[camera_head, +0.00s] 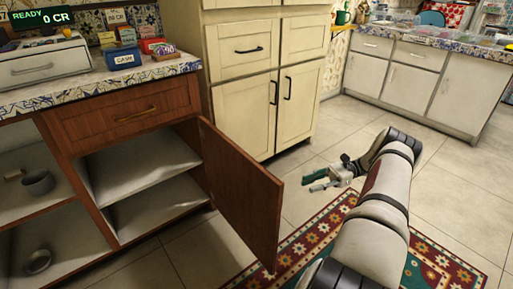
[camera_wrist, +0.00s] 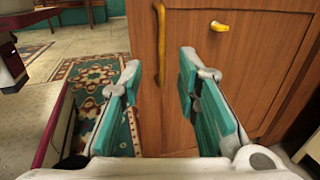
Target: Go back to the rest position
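A cream cupboard (camera_head: 262,90) stands behind. White counters (camera_head: 420,85) are at the back right. The tiled floor (camera_head: 460,170) is clear around the rug (camera_head: 300,250).

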